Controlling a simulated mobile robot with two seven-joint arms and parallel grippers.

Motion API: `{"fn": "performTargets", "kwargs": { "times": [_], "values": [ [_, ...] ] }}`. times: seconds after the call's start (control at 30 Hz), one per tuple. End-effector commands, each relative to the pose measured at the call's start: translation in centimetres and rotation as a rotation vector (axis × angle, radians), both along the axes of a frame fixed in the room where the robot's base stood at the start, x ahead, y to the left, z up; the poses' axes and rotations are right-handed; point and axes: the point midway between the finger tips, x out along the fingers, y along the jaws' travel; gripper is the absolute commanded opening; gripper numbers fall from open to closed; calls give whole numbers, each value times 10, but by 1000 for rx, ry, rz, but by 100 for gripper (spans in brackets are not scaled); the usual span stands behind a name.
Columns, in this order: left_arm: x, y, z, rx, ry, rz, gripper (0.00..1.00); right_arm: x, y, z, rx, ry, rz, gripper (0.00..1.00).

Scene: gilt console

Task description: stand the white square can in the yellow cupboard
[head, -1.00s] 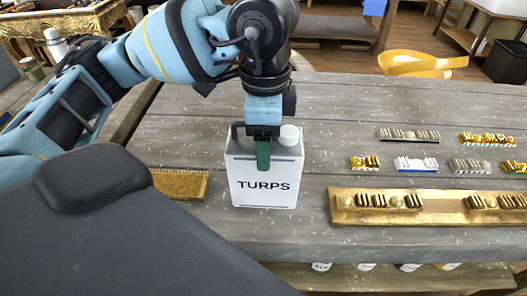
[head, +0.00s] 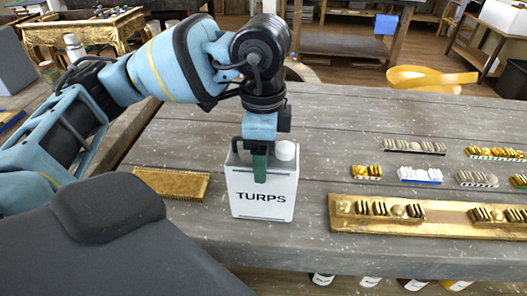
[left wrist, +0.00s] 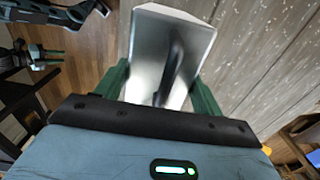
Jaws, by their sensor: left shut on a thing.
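The white square can (head: 262,190), lettered "TURPS", is upright above the grey plank table, near its front edge. It has a white cap and a dark handle on top. My left gripper (head: 260,163) comes down from above and is shut on the can at its handle. The left wrist view shows the can (left wrist: 150,45) between the green fingers (left wrist: 160,88). I cannot tell whether its base touches the table. What seems to be my right gripper (left wrist: 45,62) shows small at the left of that view, its jaws unclear. No yellow cupboard is visible.
A gold flat block (head: 172,184) lies left of the can on the table (head: 300,240). A long gold strip (head: 430,228) and several small ornate pieces lie to the right. A yellow chair (head: 425,80) stands beyond. Bottles show below the table's front edge.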

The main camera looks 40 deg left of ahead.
Motion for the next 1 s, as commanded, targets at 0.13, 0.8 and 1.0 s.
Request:
{"fn": "performTargets", "kwargs": {
  "times": [0.13, 0.8, 1.0],
  "values": [
    [0, 0, -3, -1, -2, 0, 0, -2, 0, -4, 1, 6, -1, 36],
    [1, -1, 13, -1, -3, 0, 90, -6, 1, -2, 2, 13, -1, 36],
    [1, -1, 51, -2, -3, -3, 90, -11, 1, -7, 1, 23, -1, 36]
  ]
}}
